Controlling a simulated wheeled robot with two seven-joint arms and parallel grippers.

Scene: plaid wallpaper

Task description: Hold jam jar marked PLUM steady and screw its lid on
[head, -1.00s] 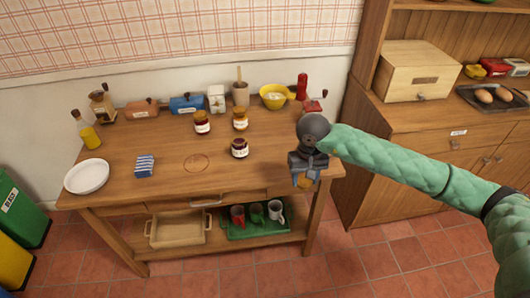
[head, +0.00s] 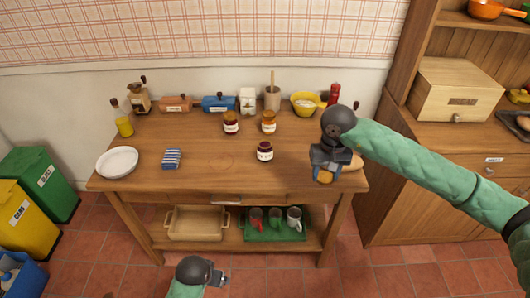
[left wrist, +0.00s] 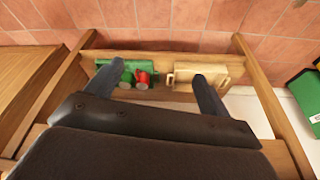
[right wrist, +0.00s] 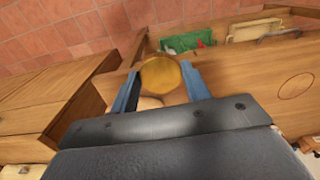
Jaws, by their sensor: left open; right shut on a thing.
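Three small jam jars stand on the wooden table: a dark one in front (head: 264,152), a red one (head: 231,123) and an amber one (head: 268,123) behind. Their white labels are too small to read. The front jar's top looks dark; I cannot tell whether it is covered. My right gripper (head: 325,174) is above the table's right end, shut on a round golden lid (right wrist: 161,80), apart from the jars. My left gripper (head: 222,279) is low in front of the table, open and empty; its spread fingers show in the left wrist view (left wrist: 162,82).
A faint ring (head: 220,162) marks the clear tabletop left of the front jar. A striped cloth (head: 172,158) and white plate (head: 117,162) lie further left. Boxes, a mortar (head: 272,99) and yellow bowl (head: 304,104) line the back. The lower shelf holds a tray (head: 195,223) and mugs.

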